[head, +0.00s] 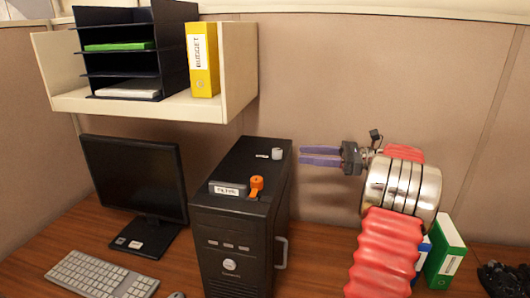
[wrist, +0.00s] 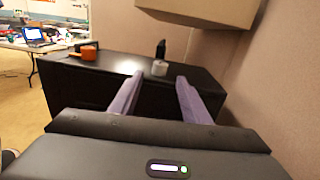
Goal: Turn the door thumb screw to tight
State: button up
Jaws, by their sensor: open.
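A black computer tower (head: 236,235) stands upright on the desk. On its top, near the back right, is a short grey cylindrical knob (head: 277,153) beside a small white label, too small to read. An orange lever-like knob (head: 257,184) sits nearer the front. I cannot tell for sure which is the door thumb screw. My gripper (head: 302,155) is open and empty, with purple fingers pointing left, just right of the grey knob. In the wrist view the grey knob (wrist: 160,68) shows in the gap between the fingertips (wrist: 160,77), apparently beyond them. The orange knob (wrist: 89,53) is off left.
A monitor (head: 134,180) and keyboard (head: 100,275) are left of the tower. A shelf (head: 150,108) with trays and a yellow binder (head: 202,60) hangs above left. A green binder (head: 446,250) stands right of my arm. A small black object (wrist: 161,48) shows behind the grey knob.

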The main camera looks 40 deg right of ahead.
aim_at(265, 157)
jog(key=shift+w+a, duration=0.1)
jog(key=x, duration=1.3)
jog(key=shift+w+a, duration=0.2)
jog(key=shift+w, duration=0.05)
jog(key=c, duration=1)
